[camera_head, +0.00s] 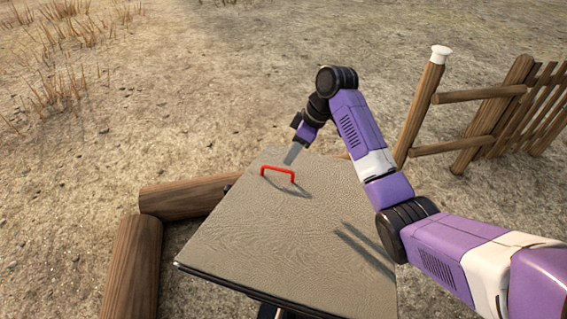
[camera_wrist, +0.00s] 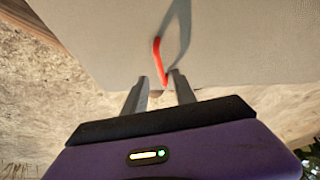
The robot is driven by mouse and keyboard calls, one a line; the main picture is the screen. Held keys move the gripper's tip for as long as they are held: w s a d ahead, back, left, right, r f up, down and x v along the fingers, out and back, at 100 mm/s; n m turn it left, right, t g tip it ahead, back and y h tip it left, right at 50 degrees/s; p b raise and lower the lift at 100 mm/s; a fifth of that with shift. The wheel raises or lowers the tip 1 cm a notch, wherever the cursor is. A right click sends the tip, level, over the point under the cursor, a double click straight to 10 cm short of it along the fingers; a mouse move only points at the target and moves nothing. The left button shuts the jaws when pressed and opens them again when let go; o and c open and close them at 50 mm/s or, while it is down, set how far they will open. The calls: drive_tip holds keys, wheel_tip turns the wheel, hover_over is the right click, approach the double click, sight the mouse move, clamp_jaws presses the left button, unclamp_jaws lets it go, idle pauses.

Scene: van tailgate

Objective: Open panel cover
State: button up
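The panel cover (camera_head: 270,235) is a flat grey-beige textured board, tilted slightly in the head view; it also fills the top of the wrist view (camera_wrist: 240,50). A red U-shaped handle (camera_head: 277,172) stands on it near its far edge. My gripper (camera_head: 291,155) is just above and to the right of the handle, pointing down. In the wrist view my gripper (camera_wrist: 160,78) is open, its two grey fingers apart. The red handle (camera_wrist: 159,60) shows edge-on, its lower end between the fingertips in the picture. I see no clear contact, and cannot tell the depth between them.
Wooden logs (camera_head: 133,262) lie on the ground at the left of the panel. A wooden fence (camera_head: 490,115) with a white-capped post stands at the right. Bare dry ground (camera_head: 200,75) is open behind.

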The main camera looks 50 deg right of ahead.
drive_tip(key=x, duration=0.5)
drive_tip(key=shift+w+a+f, duration=0.1)
drive_tip(key=shift+f, duration=0.3)
drive_tip(key=shift+c, duration=0.2)
clamp_jaws()
idle(0.9)
